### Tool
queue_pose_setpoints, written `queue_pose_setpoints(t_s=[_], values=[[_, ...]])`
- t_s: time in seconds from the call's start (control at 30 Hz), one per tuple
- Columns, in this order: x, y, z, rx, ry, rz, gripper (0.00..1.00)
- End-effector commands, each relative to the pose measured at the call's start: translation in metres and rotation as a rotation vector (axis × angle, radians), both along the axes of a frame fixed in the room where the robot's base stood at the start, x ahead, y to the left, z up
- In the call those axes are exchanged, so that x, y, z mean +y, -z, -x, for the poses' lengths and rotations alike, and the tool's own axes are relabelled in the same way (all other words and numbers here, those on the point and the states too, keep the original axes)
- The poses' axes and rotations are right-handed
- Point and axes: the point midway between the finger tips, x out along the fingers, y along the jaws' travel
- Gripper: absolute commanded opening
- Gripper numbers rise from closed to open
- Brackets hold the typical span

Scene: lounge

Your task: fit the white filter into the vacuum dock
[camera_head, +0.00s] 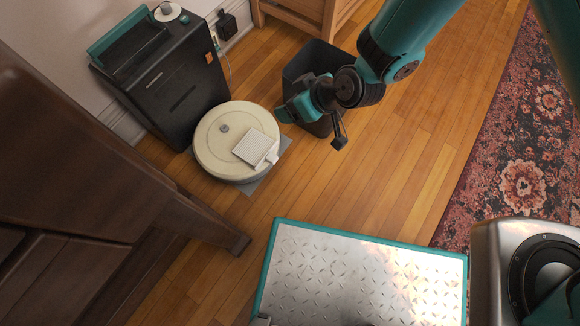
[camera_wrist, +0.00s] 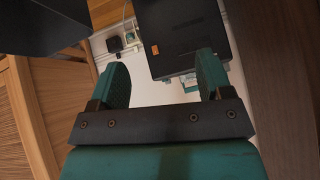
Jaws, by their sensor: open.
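The white filter (camera_head: 255,147), a flat ribbed panel with a small tab, lies on top of the round cream robot vacuum (camera_head: 215,160). The black vacuum dock (camera_head: 175,100) stands behind the vacuum against the wall, with a teal lid (camera_head: 118,30) raised at its top. It also shows in the wrist view (camera_wrist: 185,40), its front marked by an orange label. My gripper (camera_head: 284,112) is in the air to the upper right of the filter, apart from it. In the wrist view its teal fingers (camera_wrist: 163,75) are spread with nothing held. The filter is not identifiable there.
A dark bin (camera_head: 300,68) stands close by my gripper. A dark wooden cabinet (camera_head: 90,170) fills the left, its leg (camera_head: 215,228) reaching the floor. A power outlet (camera_head: 226,26) is on the wall. Open wood floor (camera_head: 390,170) and a patterned rug (camera_head: 515,130) lie right.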

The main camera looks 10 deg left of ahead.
Motion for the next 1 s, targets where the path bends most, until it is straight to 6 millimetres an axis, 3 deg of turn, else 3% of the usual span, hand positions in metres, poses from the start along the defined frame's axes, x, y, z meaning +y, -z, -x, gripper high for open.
queue_pose_setpoints(t_s=[0.03, 0.1, 0.2, 0.3, 0.4, 0.57, 1.0], values=[[0.003, 0.067, 0.009, -0.016, -0.014, 0.003, 0.72], [0.005, 0.116, 0.018, -0.052, -0.029, 0.001, 0.72], [0.006, 0.172, 0.029, -0.100, -0.047, -0.003, 0.72], [0.004, 0.208, 0.038, -0.133, -0.059, -0.004, 0.72], [0.003, 0.226, 0.043, -0.153, -0.067, -0.005, 0.72], [0.006, 0.236, 0.044, -0.165, -0.070, -0.008, 0.72], [0.038, 0.273, 0.030, -0.164, -0.070, -0.008, 0.72]])
